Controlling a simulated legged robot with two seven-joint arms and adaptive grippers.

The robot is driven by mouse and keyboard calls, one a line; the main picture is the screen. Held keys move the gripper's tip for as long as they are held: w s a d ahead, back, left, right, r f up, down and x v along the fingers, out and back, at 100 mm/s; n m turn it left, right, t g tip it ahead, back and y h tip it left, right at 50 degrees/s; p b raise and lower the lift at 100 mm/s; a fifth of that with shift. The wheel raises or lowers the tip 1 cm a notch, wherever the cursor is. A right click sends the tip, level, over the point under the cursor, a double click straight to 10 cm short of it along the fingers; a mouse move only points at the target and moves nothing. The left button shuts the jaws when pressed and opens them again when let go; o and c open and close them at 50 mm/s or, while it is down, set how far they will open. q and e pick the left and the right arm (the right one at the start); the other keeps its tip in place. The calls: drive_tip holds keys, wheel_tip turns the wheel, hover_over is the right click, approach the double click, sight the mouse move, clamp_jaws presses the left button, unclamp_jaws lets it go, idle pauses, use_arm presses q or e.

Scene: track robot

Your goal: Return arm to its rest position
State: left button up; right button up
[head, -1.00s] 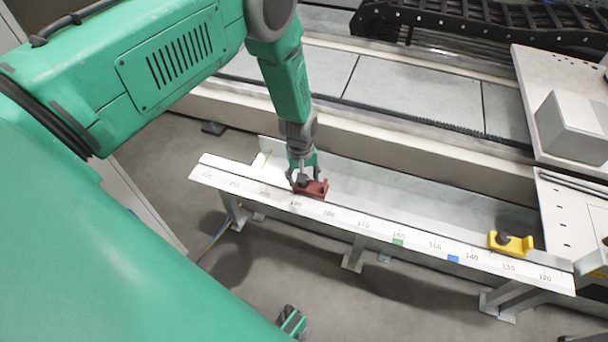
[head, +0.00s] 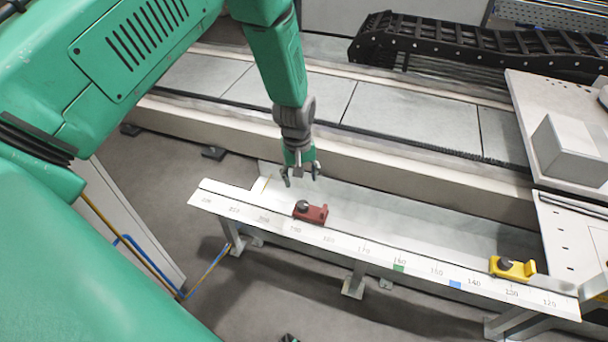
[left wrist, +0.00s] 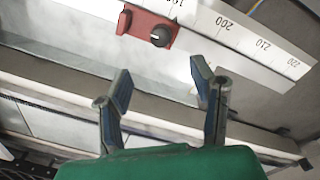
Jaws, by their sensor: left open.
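My left gripper (head: 300,172) is open and empty. It hangs above and behind the white track, apart from the red block. The red block (head: 316,215) with a dark knob sits on the track near the 190 mark. In the left wrist view my left gripper (left wrist: 160,90) shows two spread fingers with nothing between them, and the red block (left wrist: 147,27) lies beyond the fingertips. The white numbered track (head: 350,234) runs from left to right on metal legs. My right gripper is not clearly visible.
A yellow block (head: 513,268) sits at the track's right end. Green (head: 398,268) and blue (head: 455,284) marks are on the track's front face. A grey box (head: 572,150) stands on a white panel at right. A black cable chain (head: 470,40) lies at the back.

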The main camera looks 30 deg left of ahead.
use_arm(q)
drive_tip(key=shift+s, duration=0.1)
drive_tip(key=s+d+r+m+p, duration=0.1)
drive_tip(key=s+m, duration=0.4)
drive_tip(key=s, duration=0.9)
drive_tip(key=s+d+r+m+p, duration=0.1)
drive_tip(key=s+d+m+p, duration=0.2)
drive_tip(key=s, duration=1.2)
drive_tip(key=m+p, duration=0.2)
drive_tip(key=p, duration=0.1)
drive_tip(key=shift+s+r, duration=0.3)
